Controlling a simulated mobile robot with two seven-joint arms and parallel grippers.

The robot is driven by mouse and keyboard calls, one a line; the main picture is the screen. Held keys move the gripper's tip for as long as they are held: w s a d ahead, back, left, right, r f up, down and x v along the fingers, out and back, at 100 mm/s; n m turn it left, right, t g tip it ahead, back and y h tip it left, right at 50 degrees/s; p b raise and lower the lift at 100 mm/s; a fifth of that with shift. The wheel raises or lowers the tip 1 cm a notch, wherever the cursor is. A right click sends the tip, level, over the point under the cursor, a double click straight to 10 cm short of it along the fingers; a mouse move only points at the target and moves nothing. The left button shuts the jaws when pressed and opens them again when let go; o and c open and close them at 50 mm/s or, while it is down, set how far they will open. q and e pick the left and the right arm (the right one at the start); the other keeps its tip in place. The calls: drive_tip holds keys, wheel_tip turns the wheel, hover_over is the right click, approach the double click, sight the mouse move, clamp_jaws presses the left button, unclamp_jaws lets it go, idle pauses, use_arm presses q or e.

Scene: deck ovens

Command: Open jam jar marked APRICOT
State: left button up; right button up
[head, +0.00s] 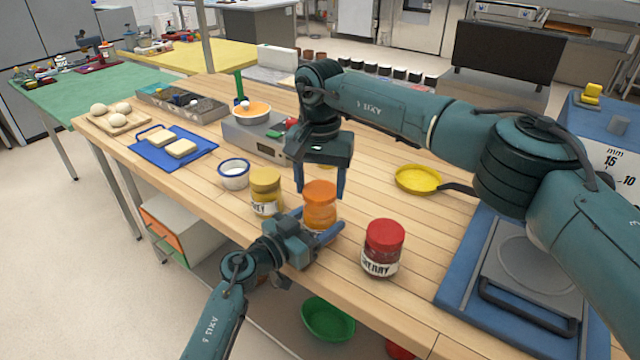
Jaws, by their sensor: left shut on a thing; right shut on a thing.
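The orange-lidded jar (319,215) stands on the wooden table near its front edge; its label is hidden behind my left gripper. My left gripper (325,232) comes in from the front and is shut on the jar's lower body. My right gripper (321,190) reaches down from above and is shut on the orange lid. The jar looks upright, and the lid looks seated on it. A yellow-lidded jar (266,192) with a partly hidden label stands close on the left. A red-lidded jar (382,248) marked CHERRY stands to the right.
A white cup with a blue rim (234,174) and a scale with a bowl (251,113) stand to the left and behind. A yellow pan (418,179) lies behind right. A blue-framed press (530,265) fills the right end. A green bowl (328,318) is below the table edge.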

sight(320, 190)
drive_tip(key=shift+r, duration=2)
use_arm(q)
drive_tip(key=o, duration=2)
drive_tip(key=shift+c, duration=0.2)
